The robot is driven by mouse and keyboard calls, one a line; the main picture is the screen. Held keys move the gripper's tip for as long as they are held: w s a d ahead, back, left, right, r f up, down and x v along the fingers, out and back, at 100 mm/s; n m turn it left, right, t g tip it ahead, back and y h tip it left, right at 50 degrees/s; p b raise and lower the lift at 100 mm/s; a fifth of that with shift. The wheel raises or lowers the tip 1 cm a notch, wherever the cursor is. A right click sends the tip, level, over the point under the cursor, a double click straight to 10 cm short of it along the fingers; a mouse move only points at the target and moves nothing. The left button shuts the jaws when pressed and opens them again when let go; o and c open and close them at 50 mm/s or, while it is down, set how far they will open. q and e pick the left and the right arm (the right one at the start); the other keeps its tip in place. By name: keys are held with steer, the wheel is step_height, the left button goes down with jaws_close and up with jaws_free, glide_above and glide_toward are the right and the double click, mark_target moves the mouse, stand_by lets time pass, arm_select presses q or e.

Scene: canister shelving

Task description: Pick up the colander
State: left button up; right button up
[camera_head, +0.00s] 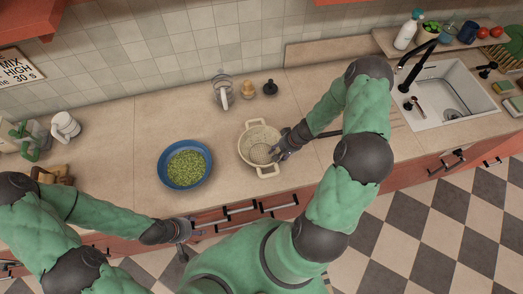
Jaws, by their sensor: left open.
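A cream colander (256,141) with two loop handles stands on the beige counter, right of the blue bowl. My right gripper (281,153) is at the colander's right rim, its fingertips reaching over or against that side. I cannot tell whether its fingers are closed on the rim. My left gripper (188,238) is open and empty, low in front of the counter edge, below the blue bowl and apart from the colander.
A blue bowl (166,156) filled with green pieces stands left of the colander. A silver utensil (222,91) and two small stoppers stand behind it. A sink (440,95) with a black faucet is at the right.

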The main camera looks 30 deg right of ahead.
mark_target(279, 151)
jaws_close()
stand_by(0.4)
steer(key=shift+r, duration=0.5)
step_height(279, 151, up, 2)
steer(key=shift+r, duration=0.2)
steer(key=s+a+r, duration=0.2)
steer(key=r, duration=0.1)
steer(key=s+a+r, duration=0.1)
steer(key=r, duration=0.1)
steer(key=shift+s+b, duration=0.3)
steer(key=shift+b, duration=0.05)
steer(key=s+a+r+b, duration=0.2)
steer(key=s+a+r, duration=0.2)
steer(key=s, duration=0.3)
steer(key=shift+s+a+r, duration=0.25)
steer(key=shift+a, duration=0.6)
